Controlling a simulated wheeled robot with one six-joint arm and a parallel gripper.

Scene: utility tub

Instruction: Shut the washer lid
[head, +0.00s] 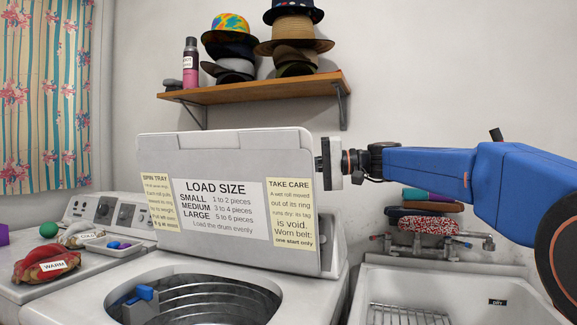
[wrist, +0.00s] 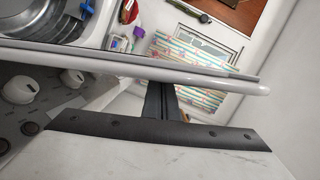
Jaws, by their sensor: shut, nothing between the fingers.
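The washer lid (head: 230,145) stands open and upright behind the drum opening (head: 205,300), with a LOAD SIZE sign and two yellow notes on its face. My gripper (head: 319,166) is shut and empty at the lid's right edge, near its upper part. In the wrist view the lid (wrist: 110,65) shows edge-on as a pale bar across the picture. The dark fingers (wrist: 160,88) reach up to that bar from the control panel side. I cannot tell whether they touch it. The washer drum (wrist: 45,18) shows beyond the lid at upper left.
A sink (head: 470,295) with a wire rack stands right of the washer, below my arm. Folded cloths (head: 430,208) lie above its taps (head: 425,242). A wooden shelf (head: 260,90) with hats hangs above. A machine at left carries a WARM-labelled bundle (head: 48,262).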

